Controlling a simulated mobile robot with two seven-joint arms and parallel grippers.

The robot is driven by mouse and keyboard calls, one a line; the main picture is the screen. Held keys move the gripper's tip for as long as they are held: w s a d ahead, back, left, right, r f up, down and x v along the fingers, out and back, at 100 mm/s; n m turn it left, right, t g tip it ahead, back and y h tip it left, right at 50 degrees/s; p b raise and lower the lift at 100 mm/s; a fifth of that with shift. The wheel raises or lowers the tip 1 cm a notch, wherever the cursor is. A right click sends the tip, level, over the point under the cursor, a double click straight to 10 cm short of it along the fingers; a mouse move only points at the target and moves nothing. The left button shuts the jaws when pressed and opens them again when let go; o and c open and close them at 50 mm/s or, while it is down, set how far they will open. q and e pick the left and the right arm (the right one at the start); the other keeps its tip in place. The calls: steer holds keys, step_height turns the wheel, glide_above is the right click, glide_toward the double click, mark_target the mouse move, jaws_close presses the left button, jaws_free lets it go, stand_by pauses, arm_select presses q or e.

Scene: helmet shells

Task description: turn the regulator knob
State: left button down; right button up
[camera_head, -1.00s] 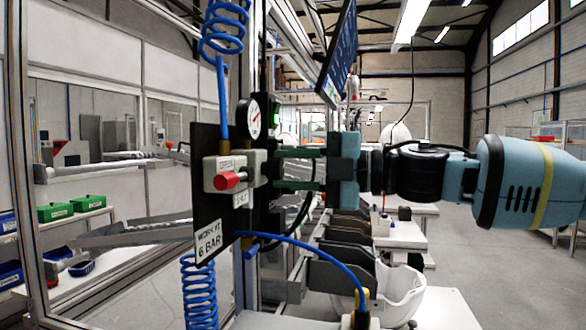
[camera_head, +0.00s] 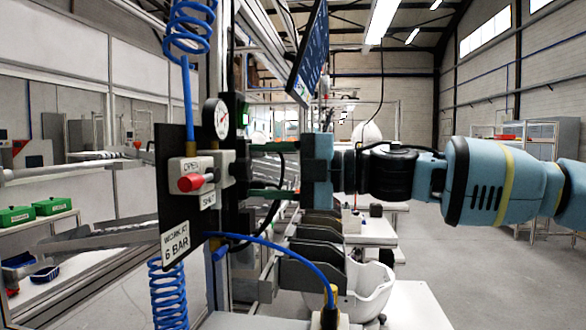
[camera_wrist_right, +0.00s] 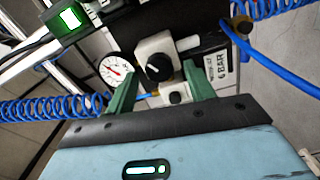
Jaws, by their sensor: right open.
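The black round regulator knob (camera_wrist_right: 158,67) sits on a pale block in the right wrist view; a white pressure gauge (camera_wrist_right: 116,69) is beside it. In the head view the gauge (camera_head: 216,118) is on the panel, and the knob is hard to make out. My right gripper (camera_head: 252,172) is open, its green fingers pointing at the panel from the right. In the wrist view its fingers (camera_wrist_right: 158,75) lie on either side of the knob's line; I cannot tell whether they touch it. My left gripper is not in view.
A red knob (camera_head: 190,183) with OPEN and SHUT labels is on the panel's near side, above a "WORK AT 6 BAR" sign (camera_head: 175,243). Blue coiled hoses (camera_head: 168,290) and a blue tube (camera_head: 290,254) run close by. A white helmet shell (camera_head: 363,290) is below the gripper.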

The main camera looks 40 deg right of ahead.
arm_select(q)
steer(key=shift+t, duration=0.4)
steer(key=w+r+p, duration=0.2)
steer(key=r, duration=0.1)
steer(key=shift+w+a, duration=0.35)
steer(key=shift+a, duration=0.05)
arm_select(e)
steer(key=v, duration=0.6)
steer(key=shift+s+d, duration=0.2)
steer(key=shift+s, duration=0.15)
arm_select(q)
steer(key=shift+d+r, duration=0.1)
